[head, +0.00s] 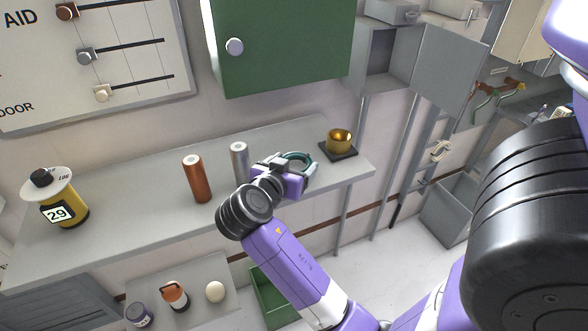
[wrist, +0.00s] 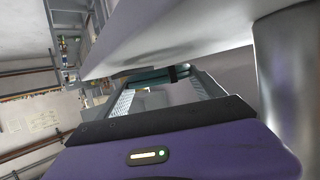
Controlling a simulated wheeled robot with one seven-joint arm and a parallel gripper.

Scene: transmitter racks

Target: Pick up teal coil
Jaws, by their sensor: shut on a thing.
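The teal coil (head: 301,158) is a ring near the right part of the long grey shelf in the head view. My gripper (head: 296,172) is at the coil's near side and shut on it. In the wrist view the coil shows as a dark teal band (wrist: 148,77) across the fingertips of my gripper (wrist: 160,84). My purple wrist hides part of the coil in the head view. I cannot tell whether the coil touches the shelf.
On the grey shelf (head: 125,225), a silver cylinder (head: 239,163) stands close left of my gripper, with a copper cylinder (head: 197,180) farther left. A brass cup (head: 339,141) on a dark pad stands to the right. A green cabinet (head: 285,45) hangs above.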

